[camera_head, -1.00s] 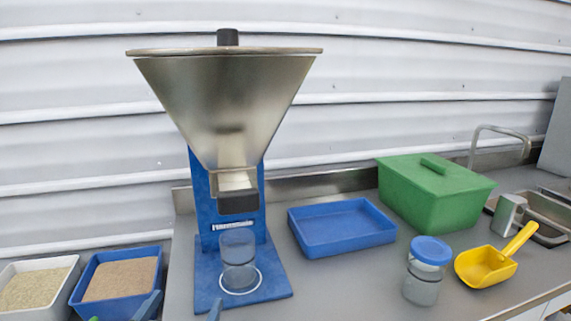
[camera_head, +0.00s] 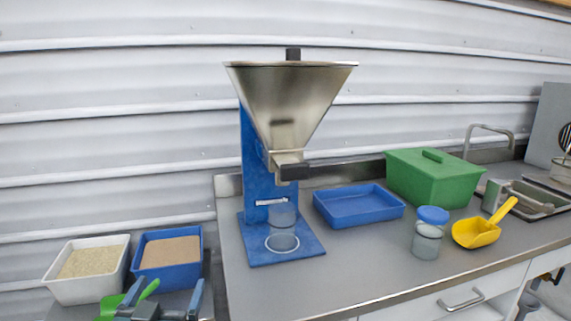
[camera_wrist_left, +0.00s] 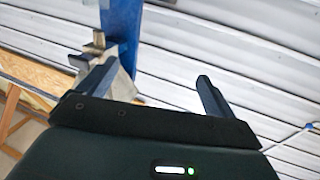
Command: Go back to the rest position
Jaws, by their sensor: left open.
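My left gripper (camera_head: 162,296) is at the bottom left of the head view, in front of the sand trays. Its two fingers are apart with nothing between them. In the left wrist view the fingers (camera_wrist_left: 156,78) are also open and empty, with a blue post (camera_wrist_left: 122,35) and a metal part behind them. The steel hopper (camera_head: 290,100) stands on its blue stand (camera_head: 258,160). A clear cup (camera_head: 283,216) stands upright on the stand's base under the spout. My right gripper is not in view.
A white tray (camera_head: 124,267) and a blue tray (camera_head: 197,272) hold grains beside a green scoop (camera_head: 112,304). On the counter are an empty blue tray (camera_head: 360,216), a green lidded box (camera_head: 430,185), a blue-lidded jar (camera_head: 426,243) and a yellow scoop (camera_head: 476,234). The counter's front is clear.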

